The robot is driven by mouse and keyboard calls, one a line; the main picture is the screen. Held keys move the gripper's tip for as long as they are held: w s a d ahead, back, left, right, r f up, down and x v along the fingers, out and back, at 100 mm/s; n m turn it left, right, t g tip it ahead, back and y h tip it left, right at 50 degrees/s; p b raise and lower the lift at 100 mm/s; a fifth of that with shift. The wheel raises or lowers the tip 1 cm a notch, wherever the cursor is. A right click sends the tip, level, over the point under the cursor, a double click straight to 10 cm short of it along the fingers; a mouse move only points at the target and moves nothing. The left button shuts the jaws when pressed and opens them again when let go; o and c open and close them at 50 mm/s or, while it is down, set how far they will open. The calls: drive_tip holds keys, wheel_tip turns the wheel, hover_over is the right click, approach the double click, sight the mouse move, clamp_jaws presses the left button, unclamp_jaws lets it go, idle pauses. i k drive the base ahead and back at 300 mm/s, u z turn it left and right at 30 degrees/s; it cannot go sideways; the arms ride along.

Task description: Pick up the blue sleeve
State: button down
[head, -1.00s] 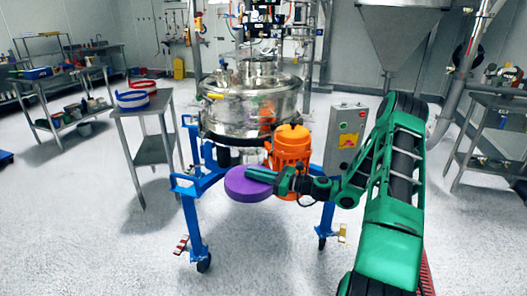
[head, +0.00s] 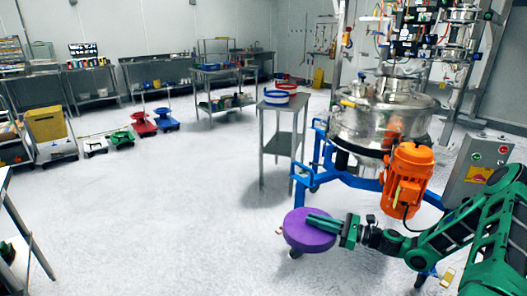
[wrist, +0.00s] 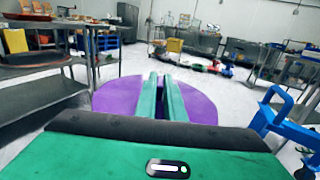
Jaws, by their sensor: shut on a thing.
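My gripper (head: 318,223) is shut on a purple disc (head: 298,237) and holds it above the floor, in front of the sifter's blue frame. In the wrist view the two green fingers (wrist: 163,80) lie across the purple disc (wrist: 203,101). A ring with blue and white bands (head: 276,99), which looks like the blue sleeve, sits on a small grey metal table (head: 265,109) up and to the left of my gripper. A red and white ring (head: 287,86) stands just behind it. I cannot make out the blue-banded ring in the wrist view.
The steel sifter (head: 375,123) with its orange motor (head: 408,177) and blue frame (head: 350,177) stands close right of the small table. A grey control box (head: 478,168) is at the right. The floor (head: 170,210) to the left is wide and clear.

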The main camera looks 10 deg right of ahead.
sight(274, 98)
drive_tip(key=u, duration=0.4)
drive_tip(key=k, duration=0.9)
drive_tip(key=u, duration=0.7)
drive_tip(key=i, duration=3.45)
drive_tip(key=z, duration=0.15)
drive_tip(key=i, duration=0.95)
drive_tip(key=z, duration=0.8)
drive_tip(key=i, duration=0.8)
drive_tip(key=z, duration=1.05)
drive_tip(key=i, duration=0.85)
drive_tip(key=z, duration=0.55)
